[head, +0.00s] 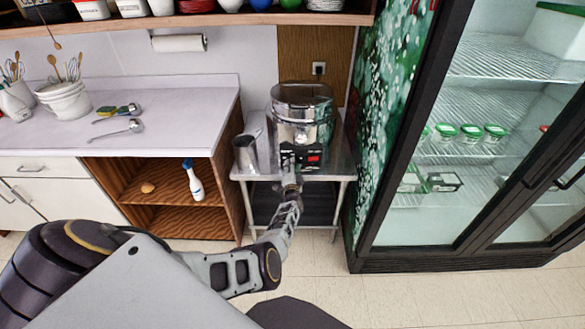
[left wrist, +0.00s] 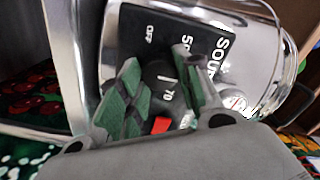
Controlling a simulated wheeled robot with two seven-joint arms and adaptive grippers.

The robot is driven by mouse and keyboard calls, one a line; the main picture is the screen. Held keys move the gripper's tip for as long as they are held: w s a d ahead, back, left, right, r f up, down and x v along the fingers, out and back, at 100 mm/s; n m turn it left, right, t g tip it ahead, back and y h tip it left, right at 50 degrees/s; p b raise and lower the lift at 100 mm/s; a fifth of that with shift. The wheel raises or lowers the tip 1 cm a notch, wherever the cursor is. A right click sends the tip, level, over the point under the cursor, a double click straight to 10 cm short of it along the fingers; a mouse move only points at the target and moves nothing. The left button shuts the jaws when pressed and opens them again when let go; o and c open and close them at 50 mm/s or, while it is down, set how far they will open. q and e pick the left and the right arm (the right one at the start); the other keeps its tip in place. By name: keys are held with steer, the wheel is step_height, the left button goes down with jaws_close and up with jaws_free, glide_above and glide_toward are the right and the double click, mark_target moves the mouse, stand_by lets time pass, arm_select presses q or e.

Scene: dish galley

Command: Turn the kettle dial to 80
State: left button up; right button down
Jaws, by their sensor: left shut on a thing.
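The kettle (head: 302,104) is a shiny steel soup pot with a lid, standing on a small steel table. Its black control panel (head: 307,150) faces me; in the left wrist view the panel (left wrist: 150,28) shows "SOUP", "OFF", "50" and "70". The dark dial (left wrist: 165,78) has a white line and sits between the green-grey fingers of my left gripper (left wrist: 158,68). In the head view my left gripper (head: 290,168) is at the panel's front, shut on the dial. The 80 mark is not visible. My right gripper is not in view.
A red switch (left wrist: 161,125) is on the panel close to the fingers. A metal cup (head: 245,155) stands left of the kettle on the steel table (head: 330,171). A wooden cabinet is left and a glass-door fridge (head: 470,150) is close on the right.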

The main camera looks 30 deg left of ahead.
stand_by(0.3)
arm_select(q)
steer(key=o, duration=1.1)
steer(key=shift+c, duration=0.2)
steer(key=shift+s+d+f, duration=0.1)
steer(key=shift+s, duration=0.1)
